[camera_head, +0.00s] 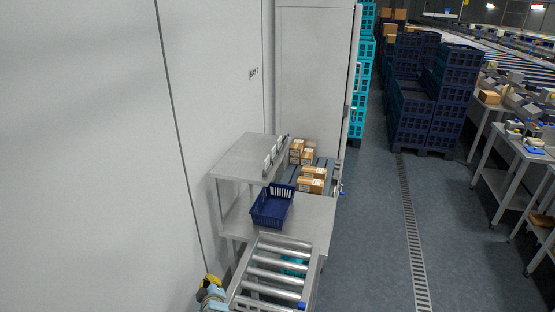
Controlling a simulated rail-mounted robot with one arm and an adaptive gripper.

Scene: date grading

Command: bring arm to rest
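My gripper does not show in the head view, and no part of my arm can be made out for sure. What the gripper holds, if anything, cannot be seen. A dark blue slatted basket (272,206) stands on the grey metal table (312,218) beyond the roller conveyor (275,262). The basket looks empty, but its floor is only partly visible.
A raised shelf (243,157) stands behind the basket, with cardboard boxes (311,180) to its right. A yellow and black object (211,281) sits left of the rollers. Dark blue crate stacks (409,108) stand farther back. The aisle floor (375,235) is clear.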

